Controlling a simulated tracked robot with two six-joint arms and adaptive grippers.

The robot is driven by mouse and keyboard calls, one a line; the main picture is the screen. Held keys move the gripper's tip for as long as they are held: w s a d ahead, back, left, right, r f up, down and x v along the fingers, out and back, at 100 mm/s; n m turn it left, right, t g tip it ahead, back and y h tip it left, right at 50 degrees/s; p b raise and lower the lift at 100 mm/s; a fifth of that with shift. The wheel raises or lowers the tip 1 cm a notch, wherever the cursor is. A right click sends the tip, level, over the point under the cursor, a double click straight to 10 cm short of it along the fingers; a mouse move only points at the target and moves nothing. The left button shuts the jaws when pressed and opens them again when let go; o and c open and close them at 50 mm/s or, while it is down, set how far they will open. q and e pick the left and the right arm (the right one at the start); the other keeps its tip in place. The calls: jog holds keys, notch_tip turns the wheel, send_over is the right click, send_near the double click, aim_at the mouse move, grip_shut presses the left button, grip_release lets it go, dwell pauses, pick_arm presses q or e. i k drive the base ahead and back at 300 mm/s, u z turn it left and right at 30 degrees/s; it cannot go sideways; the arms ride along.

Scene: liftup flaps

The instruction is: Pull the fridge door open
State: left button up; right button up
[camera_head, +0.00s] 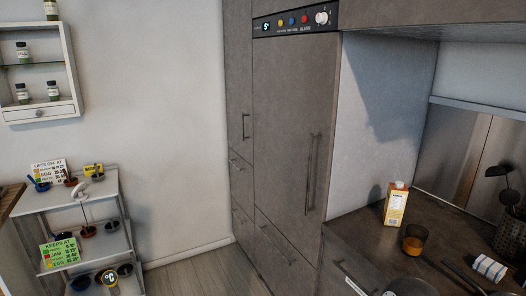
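The fridge door (280,110) is a tall grey-brown panel in the middle of the head view. It sits flush with the cabinet front and looks shut. Its long vertical bar handle (311,175) is on the right side of the door. A dark control panel (293,20) with a display, coloured buttons and a white knob is above the door. Neither of my grippers is in view.
A counter (359,244) on the right holds a carton (396,204), an amber glass (414,239) and a striped roll (489,268). A tiered cart (88,217) stands left. The floor (195,275) before the cabinets looks clear.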

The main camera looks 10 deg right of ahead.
aim_at(296, 78)
jog(key=u, duration=0.3)
jog(key=i, duration=1.4)
jog(key=z, duration=0.55)
